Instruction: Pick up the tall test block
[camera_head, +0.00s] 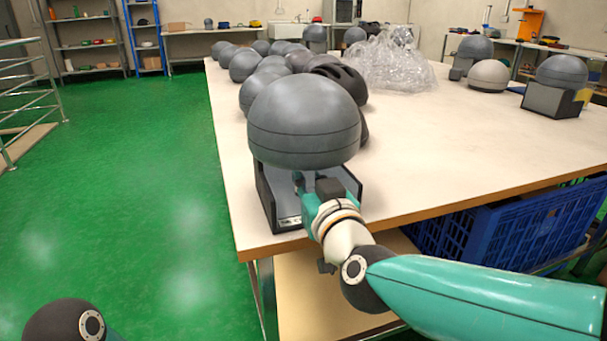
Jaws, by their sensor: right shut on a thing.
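The tall test block (304,120), a large grey dome-topped form with a dark line around it, is at the near left corner of the table. Below it is a dark, open-fronted holder (268,205) with a small label. My right gripper (309,188) reaches in from the front, under the dome and between the holder's sides, and is shut on the block's lower part. The dome hides the fingertips and most of the grip. I cannot tell whether the block rests on the holder or is clear of it. My left gripper is out of view.
Several grey domed forms (244,66) and a dark helmet (342,84) stand close behind the block. Clear plastic wrap (388,65) lies further back. Another dome (562,70) sits in a black holder at right. The table's (440,135) middle is clear. A blue crate (495,238) is below.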

